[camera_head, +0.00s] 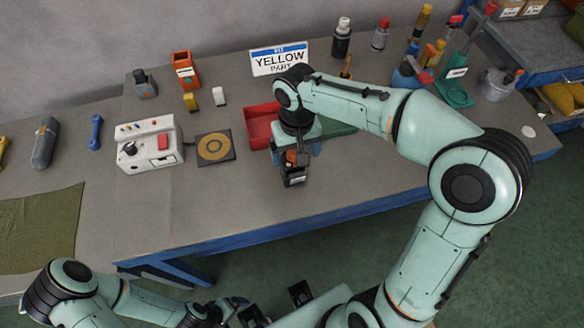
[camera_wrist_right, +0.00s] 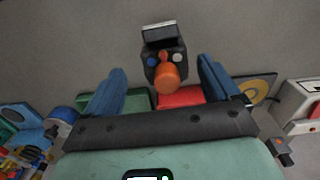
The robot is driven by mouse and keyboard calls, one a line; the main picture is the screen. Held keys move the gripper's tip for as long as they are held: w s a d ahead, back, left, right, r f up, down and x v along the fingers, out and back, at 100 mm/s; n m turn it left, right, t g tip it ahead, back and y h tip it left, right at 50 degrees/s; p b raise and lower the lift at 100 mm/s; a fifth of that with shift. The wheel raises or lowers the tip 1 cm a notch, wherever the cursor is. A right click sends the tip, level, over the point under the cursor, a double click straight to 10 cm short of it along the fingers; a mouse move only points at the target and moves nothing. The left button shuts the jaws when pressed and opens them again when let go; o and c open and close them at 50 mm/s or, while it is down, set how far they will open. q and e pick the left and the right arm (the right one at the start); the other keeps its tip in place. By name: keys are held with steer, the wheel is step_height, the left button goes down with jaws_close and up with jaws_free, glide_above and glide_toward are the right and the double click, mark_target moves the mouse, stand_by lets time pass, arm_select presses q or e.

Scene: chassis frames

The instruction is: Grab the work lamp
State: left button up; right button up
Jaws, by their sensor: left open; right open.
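My left gripper (camera_head: 275,305) is open and empty, low in front of the table.
A red tray (camera_head: 258,124) and a green one (camera_head: 340,128) lie behind the lamp. A control box (camera_head: 148,145) and a dark pad with a yellow ring (camera_head: 215,148) stand to the left. Bottles and tools crowd the back right. The table's front strip is clear.

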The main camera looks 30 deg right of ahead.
mark_target(292, 163)
steer(key=f, duration=0.5)
steer(key=shift+w+a+f, duration=0.3)
steer(key=shift+c, duration=0.3)
steer(key=c, duration=1.2)
steer(key=shift+r, duration=0.15)
